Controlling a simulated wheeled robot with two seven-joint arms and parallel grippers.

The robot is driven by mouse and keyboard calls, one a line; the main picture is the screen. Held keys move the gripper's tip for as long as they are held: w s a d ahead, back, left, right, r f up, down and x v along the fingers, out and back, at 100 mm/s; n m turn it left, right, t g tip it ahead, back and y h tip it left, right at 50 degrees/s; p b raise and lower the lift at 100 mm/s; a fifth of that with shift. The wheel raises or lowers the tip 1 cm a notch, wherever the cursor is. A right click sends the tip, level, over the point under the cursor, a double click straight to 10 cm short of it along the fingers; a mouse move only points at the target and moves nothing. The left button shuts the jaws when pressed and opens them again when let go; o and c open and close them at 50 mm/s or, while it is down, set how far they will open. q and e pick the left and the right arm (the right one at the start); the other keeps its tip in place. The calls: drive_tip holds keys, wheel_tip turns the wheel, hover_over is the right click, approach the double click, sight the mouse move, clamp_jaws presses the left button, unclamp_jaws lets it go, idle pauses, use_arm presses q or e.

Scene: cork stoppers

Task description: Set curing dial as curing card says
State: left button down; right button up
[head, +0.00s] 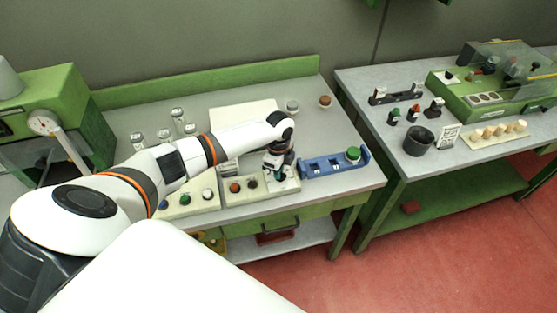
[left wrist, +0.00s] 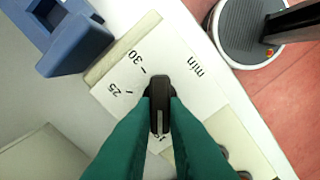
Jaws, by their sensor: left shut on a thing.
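The curing dial's black knob (left wrist: 160,92) sits on a white face (left wrist: 205,95) marked "25", "30" and "min" in the left wrist view. More marking near the fingers is partly covered. My left gripper (left wrist: 160,122) has its green fingers shut on the knob. I cannot tell which mark the knob points to. In the head view my left gripper (head: 279,170) is over the right end of the front panel (head: 262,195), and hides most of the dial. A small printed card (head: 449,136) stands on the right table; its text is too small to read, and I cannot tell whether it is the curing card.
A blue holder (head: 330,166) with a green-topped piece lies right of the dial. Colored knobs and jars (head: 177,115) are on the left table. A white sheet (head: 240,114) lies behind my arm. The right table holds a dark cup (head: 418,141) and corks on a board (head: 488,138).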

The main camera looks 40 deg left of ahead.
use_arm(q)
drive_tip(key=shift+r, duration=0.1)
idle(0.3)
drive_tip(key=c, duration=1.4)
unclamp_jaws()
drive_tip(key=shift+c, duration=0.2)
wheel_tip(320, 180, up, 12)
drive_tip(key=b, duration=0.3)
